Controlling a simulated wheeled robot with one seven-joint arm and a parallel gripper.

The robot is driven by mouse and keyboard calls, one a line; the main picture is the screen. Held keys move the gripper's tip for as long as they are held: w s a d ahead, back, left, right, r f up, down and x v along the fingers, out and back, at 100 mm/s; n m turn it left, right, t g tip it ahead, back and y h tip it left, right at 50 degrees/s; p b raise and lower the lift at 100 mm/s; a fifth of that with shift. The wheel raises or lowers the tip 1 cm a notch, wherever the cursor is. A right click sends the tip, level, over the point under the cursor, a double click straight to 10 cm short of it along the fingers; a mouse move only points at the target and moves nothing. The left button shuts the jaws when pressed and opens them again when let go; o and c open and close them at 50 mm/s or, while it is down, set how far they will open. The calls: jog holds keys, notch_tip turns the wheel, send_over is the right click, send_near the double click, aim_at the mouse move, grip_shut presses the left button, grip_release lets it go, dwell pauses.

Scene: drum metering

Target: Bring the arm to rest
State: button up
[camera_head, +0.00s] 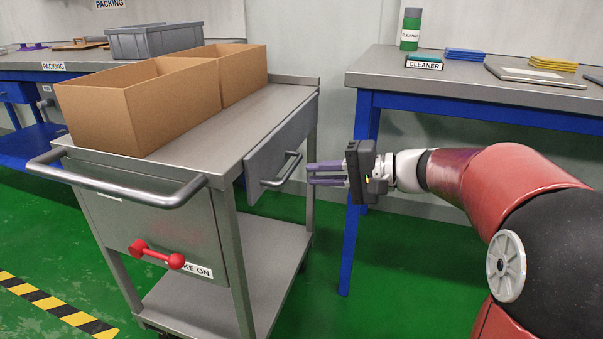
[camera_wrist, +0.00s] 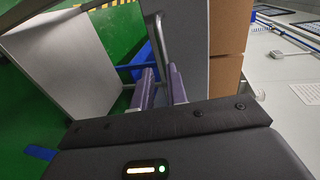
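My gripper (camera_head: 312,174) is at the right side of a grey metal cart, its purple fingers pointing left toward the drawer handle (camera_head: 281,172). The two fingers are parallel with a gap between them, and nothing is clearly held. The fingertips are close to the handle; I cannot tell whether they touch it. In the wrist view the fingers (camera_wrist: 163,87) also stand apart, with a curved grey bar (camera_wrist: 160,35) just beyond them. The grey drawer front (camera_head: 265,158) is on the cart's side. My arm reaches in from the right.
The cart (camera_head: 255,118) carries two open cardboard boxes (camera_head: 150,108) and has a red brake lever (camera_head: 155,254). A blue-legged table (camera_head: 440,85) at right holds a cleaner bottle (camera_head: 411,30) and sponges. A packing bench (camera_head: 60,62) stands behind left. Green floor shows between cart and table.

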jog(key=shift+s+d+r, duration=0.2)
jog(key=shift+d, duration=0.25)
jog(key=s+f+n+g+h+p, duration=0.3)
jog(key=s+h, duration=0.4)
jog(key=s, duration=0.7)
jog(key=s+d+f+n+t+h+p, duration=0.1)
jog(key=s+d+t+h+p, duration=0.2)
jog(key=s+d+h, duration=0.4)
jog(key=s+d+p, duration=0.1)
jog(key=s, duration=0.1)
jog(key=shift+s+d+f+h, duration=0.3)
jog(key=shift+s+d+f, duration=0.05)
jog(key=shift+s, duration=0.05)
